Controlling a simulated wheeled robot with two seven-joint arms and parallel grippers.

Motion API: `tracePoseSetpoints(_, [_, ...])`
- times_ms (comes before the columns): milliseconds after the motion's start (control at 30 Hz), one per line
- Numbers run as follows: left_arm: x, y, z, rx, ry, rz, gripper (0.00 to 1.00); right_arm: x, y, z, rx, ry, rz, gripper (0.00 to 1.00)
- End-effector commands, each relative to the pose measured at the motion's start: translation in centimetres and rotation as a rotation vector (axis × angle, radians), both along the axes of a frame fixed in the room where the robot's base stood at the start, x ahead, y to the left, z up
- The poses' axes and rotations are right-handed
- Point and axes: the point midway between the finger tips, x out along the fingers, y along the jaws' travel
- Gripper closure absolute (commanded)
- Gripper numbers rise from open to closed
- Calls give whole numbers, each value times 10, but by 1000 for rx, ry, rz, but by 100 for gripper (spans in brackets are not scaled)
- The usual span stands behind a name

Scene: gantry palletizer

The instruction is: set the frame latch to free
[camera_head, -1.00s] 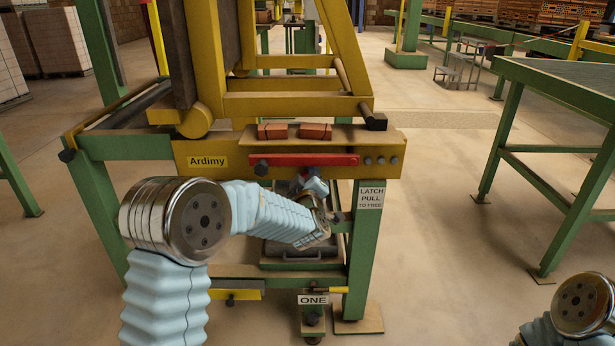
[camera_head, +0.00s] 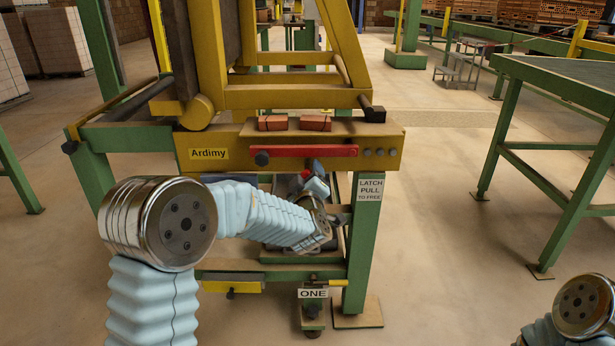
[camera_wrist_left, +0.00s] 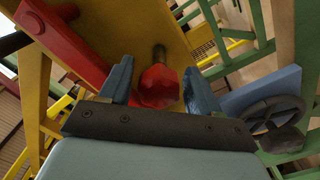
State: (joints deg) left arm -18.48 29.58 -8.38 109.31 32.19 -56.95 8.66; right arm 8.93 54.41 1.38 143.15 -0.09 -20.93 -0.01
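The latch is a red faceted knob (camera_wrist_left: 158,87) on a threaded metal stem that comes out of the yellow beam. In the head view the knob (camera_head: 306,174) shows small, just under the beam and left of the "LATCH PULL TO FREE" sign (camera_head: 370,188). My left gripper (camera_head: 318,184) is at the knob. In the left wrist view its two fingers (camera_wrist_left: 160,88) stand on either side of the knob, with narrow gaps seeming to show; contact is not clear. My right gripper is out of view; only part of my right arm shows at the lower right.
The green post (camera_head: 361,250) stands right of my gripper. A dark handwheel (camera_wrist_left: 272,114) is close beside the right finger.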

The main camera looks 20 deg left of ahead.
Motion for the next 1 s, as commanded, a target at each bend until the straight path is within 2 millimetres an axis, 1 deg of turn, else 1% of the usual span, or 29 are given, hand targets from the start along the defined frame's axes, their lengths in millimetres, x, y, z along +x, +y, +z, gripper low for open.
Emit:
tracePoseSetpoints(267, [0, 0, 1, 0, -2, 1, 36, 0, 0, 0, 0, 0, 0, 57])
tracePoseSetpoints(367, [-6, -2, 1, 0, -3, 0, 36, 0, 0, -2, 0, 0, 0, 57])
tracePoseSetpoints(467, [-21, -6, 0, -1, -3, -1, 36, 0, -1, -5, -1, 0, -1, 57])
tracePoseSetpoints(800, [-99, -29, 0, 0, -4, -2, 36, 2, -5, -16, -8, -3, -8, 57])
tracePoseSetpoints(900, [-116, -33, 0, -1, -3, -1, 36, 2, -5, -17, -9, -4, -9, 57])
tracePoseSetpoints(1000, [-127, -36, 0, -1, -3, -1, 36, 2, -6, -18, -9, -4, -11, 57])
